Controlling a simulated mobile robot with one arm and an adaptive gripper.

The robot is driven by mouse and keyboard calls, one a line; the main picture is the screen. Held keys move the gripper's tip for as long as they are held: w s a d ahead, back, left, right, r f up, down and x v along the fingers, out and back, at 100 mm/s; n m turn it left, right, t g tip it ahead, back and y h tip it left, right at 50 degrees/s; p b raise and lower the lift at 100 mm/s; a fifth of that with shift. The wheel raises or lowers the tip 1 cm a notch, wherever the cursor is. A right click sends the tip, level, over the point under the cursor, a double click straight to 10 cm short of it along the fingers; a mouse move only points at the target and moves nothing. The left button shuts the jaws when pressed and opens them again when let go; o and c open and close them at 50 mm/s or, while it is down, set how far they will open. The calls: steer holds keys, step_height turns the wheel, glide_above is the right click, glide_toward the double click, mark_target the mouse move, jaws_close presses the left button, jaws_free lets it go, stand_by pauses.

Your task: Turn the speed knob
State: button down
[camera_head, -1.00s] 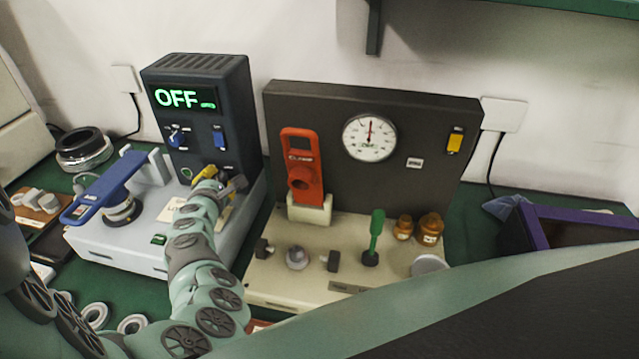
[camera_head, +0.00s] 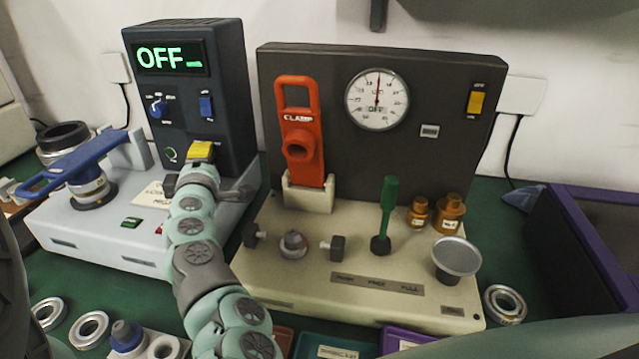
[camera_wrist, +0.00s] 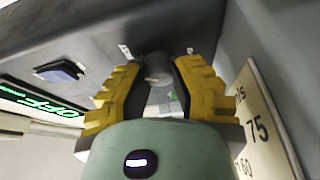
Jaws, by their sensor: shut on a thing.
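The dark control box (camera_head: 238,100) stands at the back left, its green display (camera_head: 170,57) reading OFF. A grey round knob (camera_wrist: 158,68) juts from the panel between my fingers in the wrist view; I take it for the speed knob. My gripper (camera_wrist: 157,82), with yellow stepped finger pads, is closed around this knob from both sides. In the head view my gripper (camera_head: 201,150) is at the lower right of the panel and hides the knob. A blue selector (camera_head: 158,107) and a blue switch (camera_head: 206,106) sit higher on the panel; the switch also shows in the wrist view (camera_wrist: 60,70).
A blue-handled clamp (camera_head: 75,170) stands on the pale base left of my arm. To the right is a gauge panel (camera_head: 440,90) with a red tool (camera_head: 298,120) and a green-handled lever (camera_head: 389,205). Loose bearing rings (camera_head: 93,328) lie in front. A purple-edged bin (camera_head: 560,230) is at right.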

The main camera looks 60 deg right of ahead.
steer(key=shift+s+f+m+b, duration=0.1)
steer(key=shift+m+b, duration=0.25)
steer(key=shift+m, duration=0.05)
steer(key=c, duration=0.7)
jaws_free()
steer(key=shift+c, duration=0.2)
steer(key=v, duration=1.1)
steer(key=shift+s+a+f, duration=0.1)
steer(key=shift+s+a, duration=0.15)
steer(key=shift+a, duration=0.05)
